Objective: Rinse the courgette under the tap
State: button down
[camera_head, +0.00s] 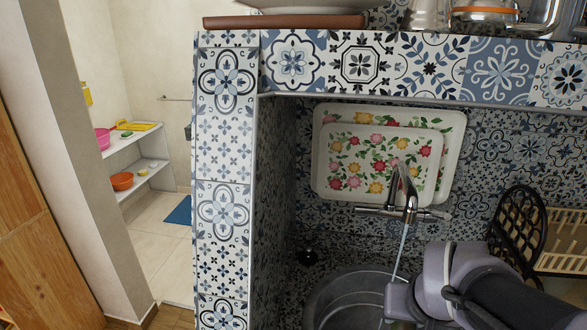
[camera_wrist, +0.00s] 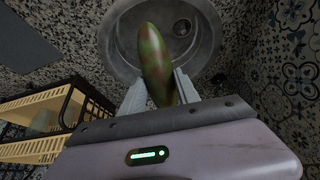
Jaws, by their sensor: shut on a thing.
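The courgette (camera_wrist: 153,58) is green with reddish-brown patches. In the wrist view it sits between the two fingers of my gripper (camera_wrist: 160,88), which is shut on it, and its free end points out over the round metal sink (camera_wrist: 118,40). The sink also shows at the bottom of the head view (camera_head: 325,297). The metal tap (camera_head: 409,197) stands behind the sink, and a thin pale stream of water (camera_head: 402,250) runs down from its spout toward my gripper. In the head view I cannot make out the courgette; whether the water touches it is unclear.
Two floral trays (camera_head: 335,125) lean on the tiled wall behind the tap. A black rack (camera_head: 517,222) and a cream dish rack (camera_head: 565,240) stand right of the sink. A tiled ledge (camera_head: 360,62) runs above, and a tiled partition (camera_head: 224,150) bounds the left.

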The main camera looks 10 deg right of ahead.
jog(key=w+d+f, duration=0.2)
jog(key=w+d, duration=0.2)
jog(key=w, duration=0.9)
jog(key=shift+s+d, duration=0.15)
jog(key=shift+d, duration=0.05)
jog(key=shift+s+d, duration=0.1)
jog(key=shift+d, duration=0.3)
jog(key=shift+a, duration=0.5)
jog(key=shift+b, duration=0.3)
